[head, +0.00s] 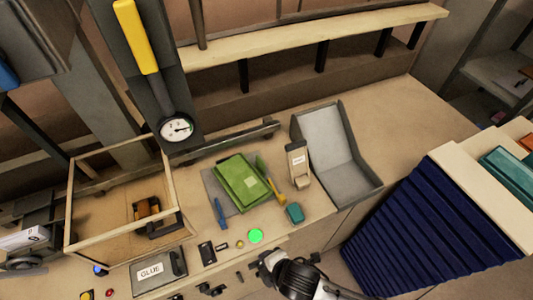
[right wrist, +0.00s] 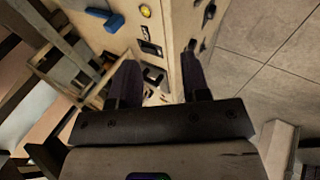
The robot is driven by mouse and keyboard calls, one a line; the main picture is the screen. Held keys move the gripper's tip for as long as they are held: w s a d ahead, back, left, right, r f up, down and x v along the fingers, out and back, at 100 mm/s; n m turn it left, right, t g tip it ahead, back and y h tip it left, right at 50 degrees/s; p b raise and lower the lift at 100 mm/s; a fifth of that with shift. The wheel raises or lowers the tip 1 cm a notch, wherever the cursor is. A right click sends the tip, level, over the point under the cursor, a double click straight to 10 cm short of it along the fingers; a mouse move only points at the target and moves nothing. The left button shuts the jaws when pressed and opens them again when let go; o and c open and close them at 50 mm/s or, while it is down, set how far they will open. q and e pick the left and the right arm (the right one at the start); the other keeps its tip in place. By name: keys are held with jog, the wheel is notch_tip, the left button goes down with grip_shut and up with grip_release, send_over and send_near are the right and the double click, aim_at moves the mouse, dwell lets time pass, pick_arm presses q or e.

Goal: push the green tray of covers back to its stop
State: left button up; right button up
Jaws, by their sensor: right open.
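A flat green block-like stack (head: 242,182), which looks like the green tray of covers, lies on a grey plate (head: 212,188) at the middle of the bench in the head view. I cannot make out its stop or a gap behind it. My right gripper (head: 262,261) is at the bench's front edge, nearer than the green stack and apart from it. In the right wrist view the right gripper (right wrist: 161,75) has its two fingers spread with nothing between them. The green stack is not clear there. My left gripper is not in view.
A lit green button (head: 255,236) and a teal block (head: 295,213) are near the front edge. A blue tool (head: 220,212) and yellow tool (head: 278,196) flank the stack. A grey chute (head: 330,150) stands right, a wooden frame box (head: 75,225) left. A gauge (head: 177,128) stands behind.

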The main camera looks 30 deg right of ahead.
jog(key=s+d+m+g+h, duration=0.1)
jog(key=s+d+m+g, duration=0.2)
jog(key=s+d+m, duration=0.7)
jog(key=s+m, duration=0.2)
jog(key=m, duration=0.4)
jog(key=shift+s+d+f+h, duration=0.15)
jog(key=shift+s+d+h, duration=0.05)
jog(key=shift+d+h, duration=0.1)
jog(key=shift+w, duration=0.15)
